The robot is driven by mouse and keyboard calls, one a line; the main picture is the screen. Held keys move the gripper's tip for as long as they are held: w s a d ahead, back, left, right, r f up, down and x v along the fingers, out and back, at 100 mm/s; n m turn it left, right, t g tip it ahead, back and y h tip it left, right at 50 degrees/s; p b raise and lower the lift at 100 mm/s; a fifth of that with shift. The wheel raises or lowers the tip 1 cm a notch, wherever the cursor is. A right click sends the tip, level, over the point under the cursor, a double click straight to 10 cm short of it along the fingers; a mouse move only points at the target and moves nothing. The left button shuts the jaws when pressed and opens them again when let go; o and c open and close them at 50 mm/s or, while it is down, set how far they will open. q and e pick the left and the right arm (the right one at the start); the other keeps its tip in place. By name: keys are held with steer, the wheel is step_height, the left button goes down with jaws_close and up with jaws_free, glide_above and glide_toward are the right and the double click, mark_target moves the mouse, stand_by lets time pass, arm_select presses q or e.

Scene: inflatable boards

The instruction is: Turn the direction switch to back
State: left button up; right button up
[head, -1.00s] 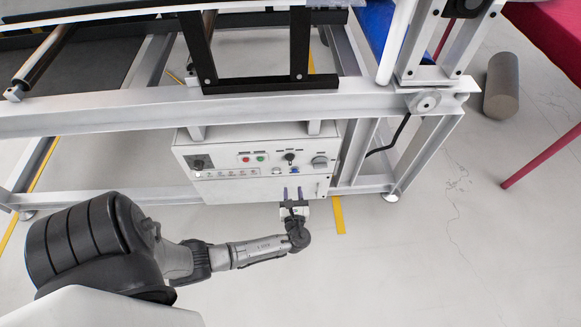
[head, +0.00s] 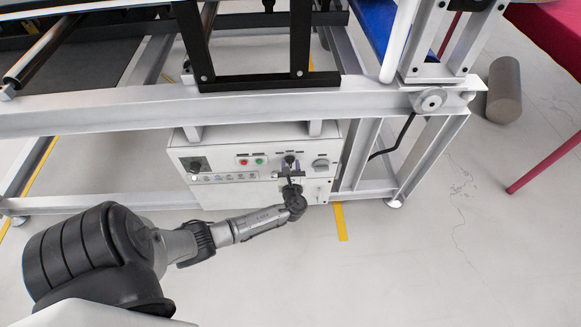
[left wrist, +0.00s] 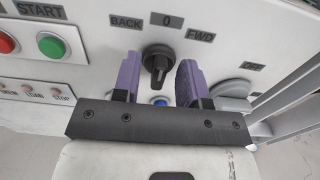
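The direction switch (left wrist: 158,62) is a round black knob on the white control panel (head: 225,165). Above it in the left wrist view are the labels BACK (left wrist: 126,22), 0 (left wrist: 167,20) and FWD (left wrist: 201,35). Its grip bar stands roughly upright, in line with the 0. My left gripper (left wrist: 159,76) is open, with one purple finger on each side of the knob and a gap on both sides. In the head view my left gripper (head: 291,168) is at the panel and partly covers the switch. My right gripper is out of view.
Red (left wrist: 8,42) and green (left wrist: 52,45) buttons sit left of the switch. A blue button (left wrist: 160,101) is just below it. A grey knob (left wrist: 233,90) is to the right. A metal frame beam (head: 130,110) runs above the panel.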

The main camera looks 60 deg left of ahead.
arm_select(q)
steer(key=shift+c, duration=0.3)
jaws_close()
stand_by(0.3)
steer(key=shift+s+n, duration=0.1)
steer(key=shift+n, duration=1.1)
steer(key=n+b, duration=0.1)
steer(key=n, duration=0.5)
steer(key=shift+s+a+f+n+b, duration=0.1)
steer(key=shift+s+n+b, duration=0.1)
steer(key=shift+n+b, duration=0.15)
